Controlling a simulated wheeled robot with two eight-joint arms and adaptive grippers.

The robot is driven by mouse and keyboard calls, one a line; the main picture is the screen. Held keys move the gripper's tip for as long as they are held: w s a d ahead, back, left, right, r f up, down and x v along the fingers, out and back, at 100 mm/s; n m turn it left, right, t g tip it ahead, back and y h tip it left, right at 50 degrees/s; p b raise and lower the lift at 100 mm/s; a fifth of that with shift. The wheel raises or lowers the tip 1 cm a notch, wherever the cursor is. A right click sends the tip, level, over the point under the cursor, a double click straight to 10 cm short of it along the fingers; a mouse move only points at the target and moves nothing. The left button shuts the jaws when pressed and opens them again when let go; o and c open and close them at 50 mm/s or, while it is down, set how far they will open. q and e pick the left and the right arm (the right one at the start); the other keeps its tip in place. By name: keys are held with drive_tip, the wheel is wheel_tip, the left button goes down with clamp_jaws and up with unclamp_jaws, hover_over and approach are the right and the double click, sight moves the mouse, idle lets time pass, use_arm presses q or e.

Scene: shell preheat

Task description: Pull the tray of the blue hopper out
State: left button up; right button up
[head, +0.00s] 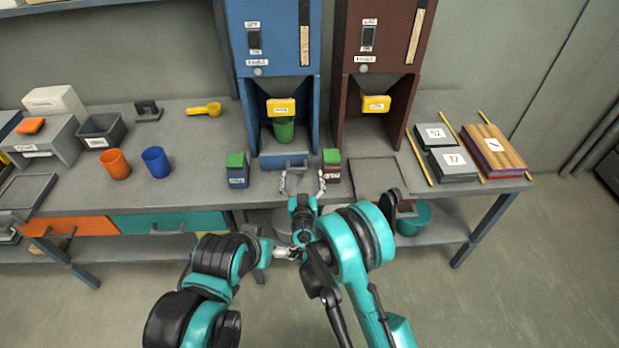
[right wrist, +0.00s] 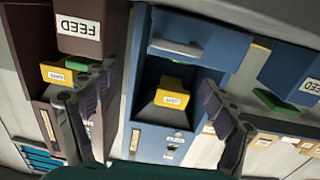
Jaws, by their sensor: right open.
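The blue hopper (head: 275,40) stands at the middle back of the bench, with a yellow gate block (head: 281,107) and a green cup (head: 284,130) below it. Its tray (head: 284,161) shows a blue front at the hopper's base. In the right wrist view the tray front (right wrist: 205,38) carries a grey bar handle (right wrist: 175,48). My right gripper (head: 302,181) is open just in front of the tray, its fingers apart and nothing held. My left gripper (head: 284,253) is low in front of the bench; its jaws are too small to read.
A blue feed box (head: 237,175) and a dark red one (head: 332,170), both green-topped, flank my right gripper. Orange (head: 115,165) and blue (head: 156,163) cups stand left.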

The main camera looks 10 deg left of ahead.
sight(297, 169)
drive_tip(key=shift+s+a+f+y, duration=0.15)
drive_tip(key=shift+s+a+f, duration=0.2)
drive_tip(key=shift+f, duration=0.2)
drive_tip(key=shift+s+a+f+y, duration=0.15)
drive_tip(key=shift+s+a+f, duration=0.15)
drive_tip(key=shift+f, duration=0.25)
drive_tip(key=shift+w, duration=0.15)
drive_tip(key=b+x, duration=0.1)
drive_tip(key=x, duration=0.5)
drive_tip(key=shift+w+a+f, duration=0.1)
drive_tip(key=shift+f, duration=0.05)
drive_tip(key=shift+w+a, duration=0.1)
drive_tip(key=shift+w, duration=0.4)
use_arm(q)
drive_tip(key=shift+s+d+f, duration=0.25)
drive_tip(key=shift+d+f, duration=0.1)
drive_tip(key=shift+f, duration=0.3)
use_arm(e)
drive_tip(key=c, duration=1.7)
